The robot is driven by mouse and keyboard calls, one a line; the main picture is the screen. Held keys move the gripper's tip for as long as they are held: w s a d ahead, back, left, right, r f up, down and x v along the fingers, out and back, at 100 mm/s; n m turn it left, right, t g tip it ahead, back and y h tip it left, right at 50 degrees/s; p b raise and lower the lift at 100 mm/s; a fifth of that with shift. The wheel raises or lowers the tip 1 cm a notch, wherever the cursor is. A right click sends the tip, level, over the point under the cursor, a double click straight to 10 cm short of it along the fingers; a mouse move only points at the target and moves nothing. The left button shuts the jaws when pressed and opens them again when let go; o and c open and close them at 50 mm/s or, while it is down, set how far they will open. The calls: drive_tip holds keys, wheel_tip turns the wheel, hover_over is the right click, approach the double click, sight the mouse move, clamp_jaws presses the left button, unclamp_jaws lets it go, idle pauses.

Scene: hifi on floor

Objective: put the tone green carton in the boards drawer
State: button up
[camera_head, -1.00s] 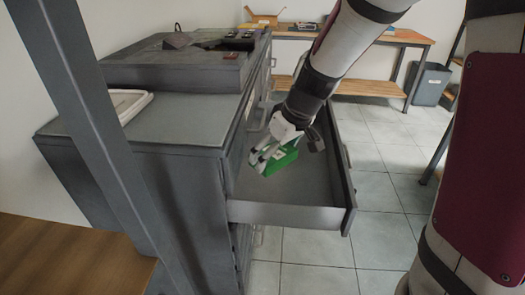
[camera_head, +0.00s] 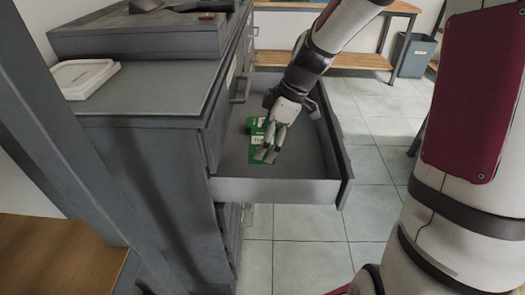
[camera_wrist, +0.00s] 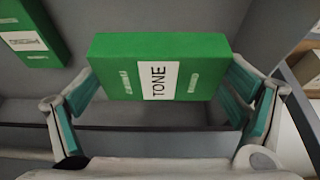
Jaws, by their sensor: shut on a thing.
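The tone green carton (camera_wrist: 118,68), with a white TONE label, sits between the two fingers of my gripper (camera_wrist: 165,92) in the wrist view. My gripper is shut on it. In the head view my gripper (camera_head: 268,150) points down inside the open boards drawer (camera_head: 275,190), and the fingers partly hide the carton (camera_head: 259,143). I cannot tell whether the carton touches the drawer floor. The drawer is pulled well out of the grey cabinet.
Another green carton (camera_wrist: 35,35) with a white label is beside the held one, at upper left in the wrist view. A white tray (camera_head: 85,77) lies on the grey cabinet (camera_head: 140,95). A wooden bench (camera_head: 345,60) and a grey bin (camera_head: 413,56) stand behind.

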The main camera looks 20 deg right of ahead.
sight(260, 169)
drive_tip(key=shift+f+b, duration=0.85)
drive_tip(key=shift+f, duration=2.65)
drive_tip(key=shift+f, duration=0.1)
drive_tip(key=o, duration=0.9)
drive_tip(key=shift+o, duration=0.2)
drive_tip(key=shift+r, duration=0.2)
drive_tip(key=p+v, duration=0.3)
drive_tip(key=v, duration=0.9)
